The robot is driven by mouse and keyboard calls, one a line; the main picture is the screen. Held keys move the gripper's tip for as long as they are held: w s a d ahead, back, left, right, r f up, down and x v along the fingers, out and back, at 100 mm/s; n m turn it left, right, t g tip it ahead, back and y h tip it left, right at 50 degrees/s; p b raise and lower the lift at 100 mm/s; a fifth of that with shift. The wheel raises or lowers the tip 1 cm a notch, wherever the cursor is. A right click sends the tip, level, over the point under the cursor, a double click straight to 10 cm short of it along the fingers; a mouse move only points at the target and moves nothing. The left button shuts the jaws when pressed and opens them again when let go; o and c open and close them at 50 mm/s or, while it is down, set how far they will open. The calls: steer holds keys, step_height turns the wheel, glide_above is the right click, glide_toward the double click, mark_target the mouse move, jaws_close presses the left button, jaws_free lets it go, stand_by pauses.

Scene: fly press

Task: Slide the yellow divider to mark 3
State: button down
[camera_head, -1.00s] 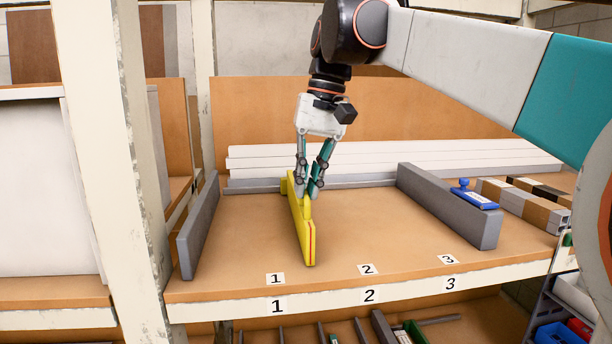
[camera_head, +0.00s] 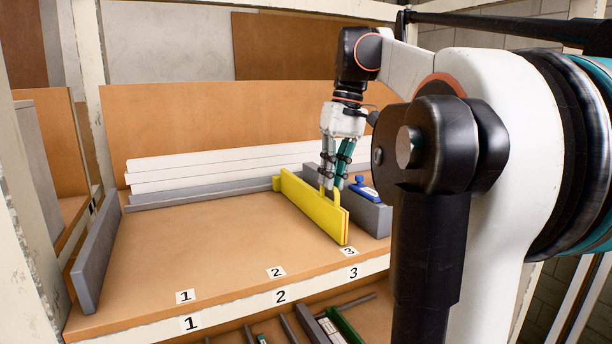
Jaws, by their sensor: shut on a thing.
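The yellow divider (camera_head: 308,209) stands upright on the wooden shelf, its red-lined front end close to the mark 3 label (camera_head: 349,251) on the shelf. My gripper (camera_head: 333,186) is above the divider, shut on its raised handle. The mark 2 label (camera_head: 275,272) and mark 1 label (camera_head: 185,296) lie further left along the front edge. The divider stands just left of the right grey divider, and I cannot tell whether they touch.
The right grey divider (camera_head: 372,217) is partly hidden by my arm. A blue-handled object (camera_head: 364,188) rests by it. The left grey divider (camera_head: 96,247) stands at the left. White bars (camera_head: 210,166) lie along the back. The shelf between is clear.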

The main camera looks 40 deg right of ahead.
steer(key=shift+d, duration=0.1)
stand_by(0.3)
steer(key=c, duration=1.8)
jaws_free()
steer(key=shift+c, duration=0.2)
steer(key=shift+o, duration=0.8)
steer(key=shift+s+d, duration=0.1)
steer(key=shift+d, duration=0.2)
steer(key=shift+a, duration=0.1)
steer(key=shift+a+r, duration=0.1)
steer(key=shift+r, duration=0.05)
step_height(320, 180, up, 12)
steer(key=d, duration=0.2)
steer(key=shift+s+d+f, duration=0.2)
steer(key=shift+s+f, duration=0.05)
steer(key=shift+s, duration=0.1)
